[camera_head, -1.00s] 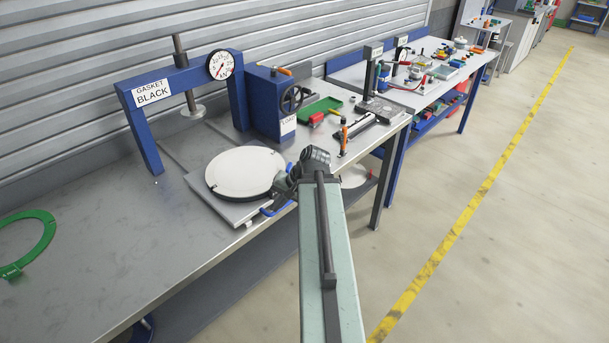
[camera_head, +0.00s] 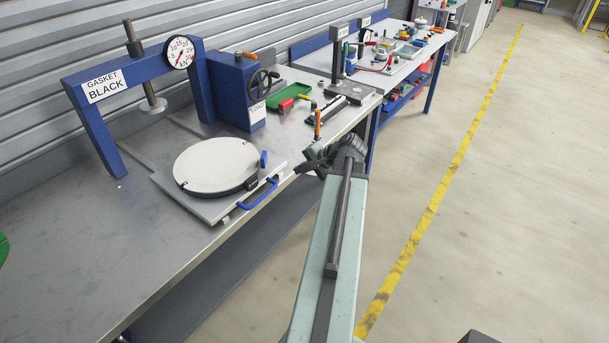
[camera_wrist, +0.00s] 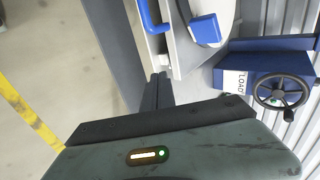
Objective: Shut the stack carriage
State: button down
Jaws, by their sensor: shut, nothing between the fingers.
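The stack carriage (camera_head: 237,209) is a flat grey plate at the bench's front edge, pulled out from under the blue press frame. A round white-topped disc (camera_head: 214,165) lies on it. Its blue handle (camera_head: 259,195) sticks out over the front edge. The handle also shows at the top of the wrist view (camera_wrist: 149,17), beside part of the carriage plate (camera_wrist: 184,45). My gripper (camera_head: 298,169) is just right of the handle, apart from it. In the wrist view its dark fingers (camera_wrist: 158,77) are together and empty.
The blue press frame (camera_head: 92,132) with a dial gauge and a load box with handwheel (camera_head: 263,82) stands behind. A green tray (camera_head: 289,97), an orange-handled tool (camera_head: 317,124) and a stand (camera_head: 352,92) are on the right. Open floor (camera_head: 450,240) lies in front.

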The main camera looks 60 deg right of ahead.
aim_at(280, 169)
jog(key=shift+w+d+f+b, duration=0.15)
jog(key=shift+w+f, duration=0.2)
jog(key=shift+w, duration=0.7)
jog(key=shift+w+f+b, duration=0.15)
jog(key=shift+w+f, duration=0.2)
jog(key=shift+w, duration=0.7)
jog(key=shift+w+d+f+b, duration=0.15)
jog(key=shift+w+f, duration=0.2)
jog(key=shift+w, duration=0.7)
